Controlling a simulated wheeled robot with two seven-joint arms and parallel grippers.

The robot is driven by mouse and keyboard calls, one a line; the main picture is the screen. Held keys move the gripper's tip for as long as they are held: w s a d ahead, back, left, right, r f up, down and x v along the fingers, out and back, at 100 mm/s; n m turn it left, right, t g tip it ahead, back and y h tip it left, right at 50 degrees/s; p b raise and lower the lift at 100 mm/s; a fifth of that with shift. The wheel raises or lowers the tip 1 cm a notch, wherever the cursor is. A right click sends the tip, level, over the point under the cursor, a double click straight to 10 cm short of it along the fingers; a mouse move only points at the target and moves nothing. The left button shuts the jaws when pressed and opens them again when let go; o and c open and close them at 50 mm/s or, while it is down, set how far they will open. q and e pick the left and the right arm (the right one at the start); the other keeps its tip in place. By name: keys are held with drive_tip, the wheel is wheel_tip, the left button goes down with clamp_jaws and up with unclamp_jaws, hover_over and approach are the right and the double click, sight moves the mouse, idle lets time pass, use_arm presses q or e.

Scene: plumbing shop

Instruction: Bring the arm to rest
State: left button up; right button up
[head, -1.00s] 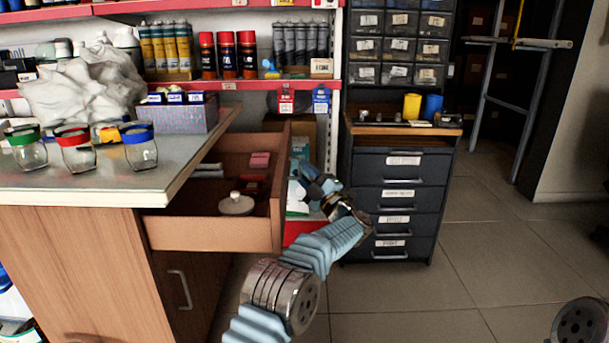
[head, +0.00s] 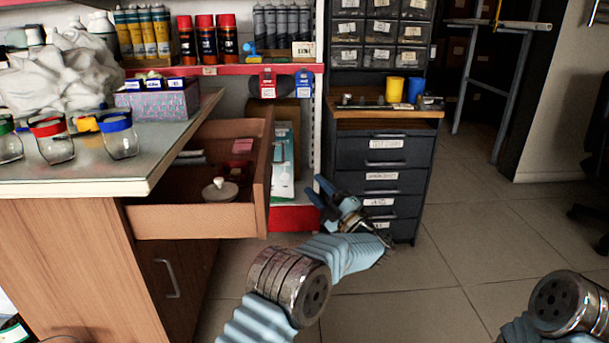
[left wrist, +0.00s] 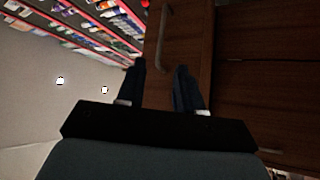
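My left arm comes in from below in the head view and bends at its wrist. My left gripper (head: 322,192) is to the right of the open wooden drawer (head: 190,222), clear of it, in front of the red shelf base. In the left wrist view, the two dark fingers of the left gripper (left wrist: 161,68) stand apart with nothing between them. My right arm (head: 568,305) shows only in part at the bottom right of the head view; its gripper is out of view.
The drawer sticks out of the counter (head: 70,185) and holds a round white-lidded item (head: 220,190). Jars with coloured lids (head: 118,137) stand on the counter. A dark drawer cabinet (head: 384,180) stands behind my left gripper.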

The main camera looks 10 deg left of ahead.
use_arm(q)
drive_tip(key=shift+s+d+f, duration=0.25)
drive_tip(key=shift+s+d, duration=0.1)
drive_tip(key=shift+d, duration=0.15)
